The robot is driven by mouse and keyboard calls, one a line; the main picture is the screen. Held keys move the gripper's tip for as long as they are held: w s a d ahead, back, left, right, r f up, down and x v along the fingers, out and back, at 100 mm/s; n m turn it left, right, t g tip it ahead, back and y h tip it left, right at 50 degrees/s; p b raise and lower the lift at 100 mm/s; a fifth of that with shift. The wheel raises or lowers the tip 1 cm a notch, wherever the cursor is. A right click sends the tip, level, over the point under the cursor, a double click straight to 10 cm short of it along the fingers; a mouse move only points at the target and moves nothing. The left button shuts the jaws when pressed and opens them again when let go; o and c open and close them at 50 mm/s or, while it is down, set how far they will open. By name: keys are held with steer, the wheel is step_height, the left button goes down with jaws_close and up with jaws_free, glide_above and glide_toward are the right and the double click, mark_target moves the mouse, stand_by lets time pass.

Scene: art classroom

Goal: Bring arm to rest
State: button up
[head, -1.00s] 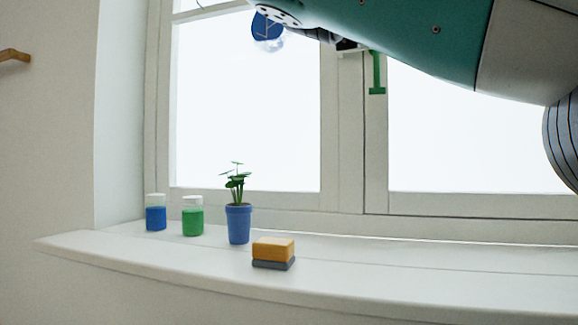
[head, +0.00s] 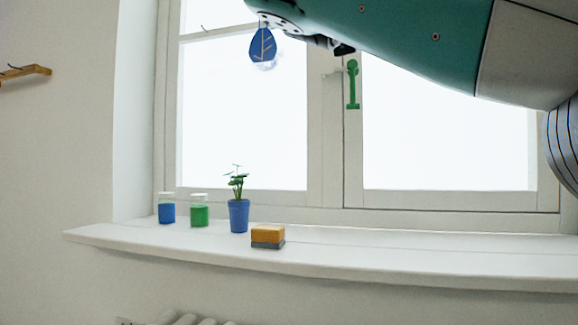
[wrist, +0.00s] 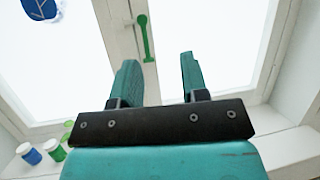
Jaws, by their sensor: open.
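My gripper (wrist: 158,80) shows in the wrist view with two teal fingers apart and nothing between them. It faces the window, and the green window handle (wrist: 146,38) is beyond it, slightly left of the gap between the fingers. In the head view my teal arm crosses the top right, and my fingertips are not clearly seen. The green handle (head: 352,84) hangs on the middle window frame, just below the arm.
The sill (head: 400,262) holds a blue jar (head: 167,212), a green jar (head: 199,214), a potted plant (head: 239,214) and a yellow-and-grey block (head: 267,236). A blue leaf ornament (head: 262,46) hangs at the window. The sill's right side is clear. A radiator (head: 185,319) is below.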

steer(key=w+a+f+n+g+y+b, duration=0.1)
steer(key=w+f+n+g+y+b, duration=0.15)
steer(key=f+n+y, duration=0.6)
steer(key=w+a+f+n+g+y+b, duration=0.1)
steer(key=w+a+f+n+y+b, duration=0.2)
steer(key=f+n, duration=1.05)
step_height(320, 180, down, 11)
steer(key=s+d+n+g+y, duration=0.1)
steer(key=s+d+n+g, duration=0.25)
steer(key=n, duration=0.45)
steer(key=s+d+f+n+g+y+b, duration=0.1)
steer(key=s+d+f+n+g+b, duration=0.15)
steer(key=s+f+n+g, duration=0.85)
steer(key=s+d+f+n+g+b, duration=0.25)
steer(key=s+f+n, duration=0.35)
steer(key=s+f, duration=1.1)
step_height(320, 180, up, 35)
steer(key=p, duration=3.5)
steer(key=shift+w+d, duration=0.15)
steer(key=shift+d, duration=0.05)
steer(key=shift+n, duration=0.3)
